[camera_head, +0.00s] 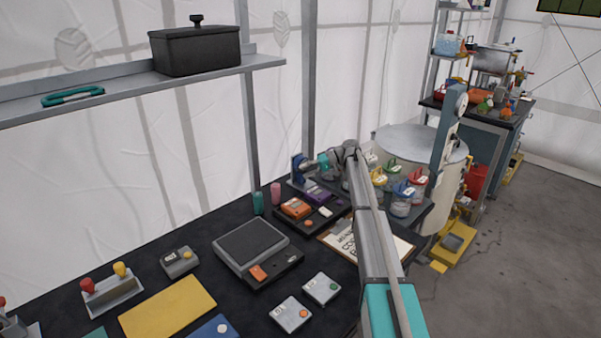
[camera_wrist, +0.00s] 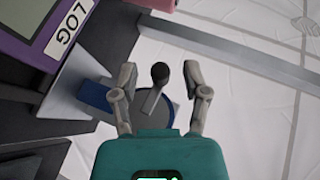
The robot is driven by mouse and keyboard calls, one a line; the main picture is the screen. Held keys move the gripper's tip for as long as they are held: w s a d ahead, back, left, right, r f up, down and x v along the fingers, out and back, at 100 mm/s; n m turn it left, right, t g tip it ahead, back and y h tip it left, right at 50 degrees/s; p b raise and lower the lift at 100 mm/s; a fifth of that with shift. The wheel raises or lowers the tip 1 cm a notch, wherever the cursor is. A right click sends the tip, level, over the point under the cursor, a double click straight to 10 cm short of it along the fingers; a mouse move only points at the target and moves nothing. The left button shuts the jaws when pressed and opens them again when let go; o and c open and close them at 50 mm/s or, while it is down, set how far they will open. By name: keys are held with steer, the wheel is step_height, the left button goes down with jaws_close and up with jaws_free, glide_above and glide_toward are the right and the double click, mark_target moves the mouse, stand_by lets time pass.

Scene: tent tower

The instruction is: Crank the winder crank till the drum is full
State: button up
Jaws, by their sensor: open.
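The winder (camera_head: 298,166) is a blue device at the back edge of the dark table in the head view, partly hidden by my arm. In the wrist view its blue base (camera_wrist: 97,98) and grey round disc (camera_wrist: 160,110) show. The winder crank (camera_wrist: 160,76) has a dark knob on a short grey arm. My gripper (camera_wrist: 159,70) is open, with one finger on each side of the knob in the picture. I see no clear contact with the knob. In the head view my gripper (camera_head: 312,165) is beside the winder. How full the drum is cannot be seen.
An orange device (camera_head: 296,208), a scale-like box (camera_head: 245,243) and a clipboard (camera_head: 340,240) lie on the table. Jars with coloured lids (camera_head: 402,196) stand right of my arm.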

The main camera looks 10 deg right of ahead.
steer(key=shift+s+a+f+m+t+b, duration=0.1)
steer(key=shift+s+f+m+t+b, duration=0.15)
steer(key=shift+s+t, duration=0.3)
steer(key=shift+s+f+m+t+b, duration=0.1)
steer(key=shift+s+m+t+b, duration=0.25)
steer(key=shift+t, duration=0.3)
steer(key=t, duration=0.1)
steer(key=s+m+t+b, duration=0.1)
steer(key=shift+s+t+y, duration=0.25)
steer(key=shift+t+y, duration=0.15)
steer(key=s+d+m+t+h+b, duration=0.1)
steer(key=s+m+t, duration=0.1)
steer(key=t, duration=0.1)
steer(key=s+d+m+t+h+b, duration=0.1)
steer(key=s+d+m+t, duration=0.1)
steer(key=t, duration=0.1)
steer(key=s+d+m+t+h+b, duration=0.1)
steer(key=s+d+m+t, duration=0.1)
steer(key=t, duration=0.1)
steer(key=shift+d+m+t+h+b, duration=0.25)
steer(key=shift+m+t+h+b, duration=0.05)
steer(key=shift+m+t+b, duration=0.1)
steer(key=shift+s+d+r+m+t+h, duration=0.1)
steer(key=shift+s+d+m+t+h, duration=0.05)
steer(key=shift+d+m+t+h, duration=0.2)
steer(key=x, duration=1.3)
steer(key=shift+w+a+r, duration=0.1)
steer(key=shift+w+a, duration=0.15)
steer(key=shift+w, duration=0.05)
jaws_close()
